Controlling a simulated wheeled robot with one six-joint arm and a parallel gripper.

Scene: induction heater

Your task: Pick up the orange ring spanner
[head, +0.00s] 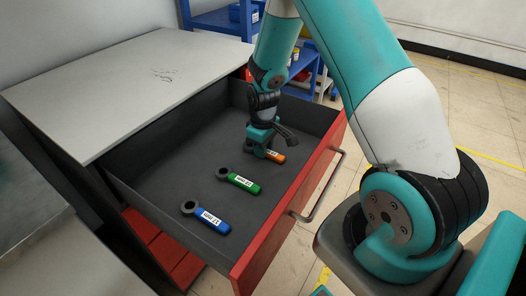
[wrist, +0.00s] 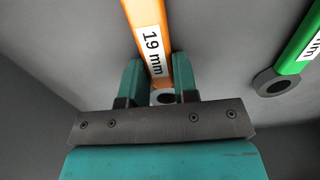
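The orange ring spanner (head: 276,156), labelled 19 mm, lies in the open drawer (head: 181,167), the farthest of the spanners. My gripper (head: 258,150) is down at its ring end and hides that end in the head view. In the wrist view the orange handle (wrist: 147,18) runs away from me, slightly tilted, and its dark ring (wrist: 165,97) shows between the fingers. My gripper (wrist: 157,72) has one finger on each side of the spanner near the ring. The fingers look apart, with little room beside the spanner; contact is hard to make out.
A green spanner (head: 240,182) and a blue spanner (head: 210,219) lie nearer in the drawer. The green one's ring (wrist: 277,83) shows at right in the wrist view. The red drawer front (head: 270,246) and dark walls bound the space. A grey cabinet top (head: 130,85) is at left.

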